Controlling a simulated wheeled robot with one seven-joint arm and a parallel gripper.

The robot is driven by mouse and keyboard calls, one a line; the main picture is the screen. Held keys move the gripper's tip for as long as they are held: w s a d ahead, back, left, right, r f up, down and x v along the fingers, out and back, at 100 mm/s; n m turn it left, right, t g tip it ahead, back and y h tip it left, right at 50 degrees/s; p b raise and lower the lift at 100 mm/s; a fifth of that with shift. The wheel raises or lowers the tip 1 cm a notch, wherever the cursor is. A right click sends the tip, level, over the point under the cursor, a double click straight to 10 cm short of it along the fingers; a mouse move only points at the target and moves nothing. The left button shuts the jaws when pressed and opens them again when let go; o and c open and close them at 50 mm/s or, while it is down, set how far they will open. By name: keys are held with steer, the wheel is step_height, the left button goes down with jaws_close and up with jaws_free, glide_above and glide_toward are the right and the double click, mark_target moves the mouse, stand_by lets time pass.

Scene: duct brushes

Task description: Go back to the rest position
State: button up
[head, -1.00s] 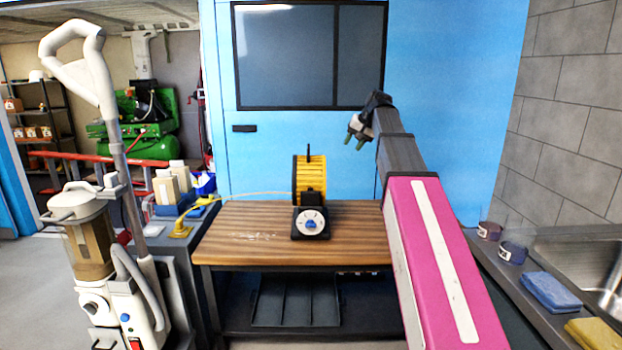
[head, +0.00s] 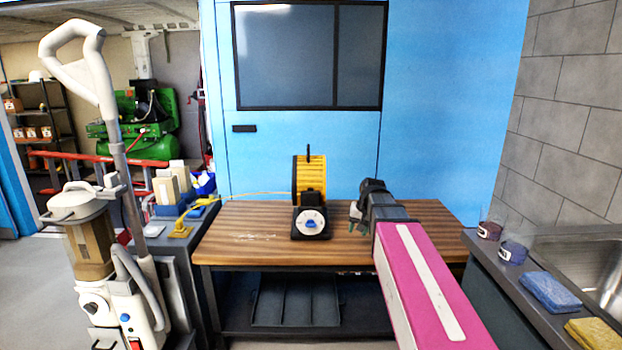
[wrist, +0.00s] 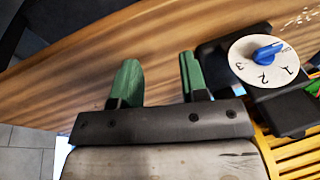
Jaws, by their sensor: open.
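My gripper (head: 355,218) is over the right part of the wooden bench (head: 240,215), to the right of a yellow and black machine with a dial. In the wrist view my gripper (wrist: 158,80) shows two green fingertips set apart, with nothing between them. The yellow machine (head: 302,177) stands on the bench. Its white dial with a blue knob (head: 311,222) faces me and also shows in the wrist view (wrist: 264,62), to the right of the fingers and apart from them.
A white upright cleaner (head: 95,245) stands at the left. A dark side table holds boxes (head: 168,188) and a yellow plug (head: 181,231). Free bench top lies at the right.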

steer(key=s+d+f+n+g+h, duration=0.1)
steer(key=s+d+f+g+h, duration=0.1)
steer(key=s+f, duration=1.6)
steer(key=shift+s+f, duration=0.15)
steer(key=shift+f, duration=0.3)
stand_by(1.2)
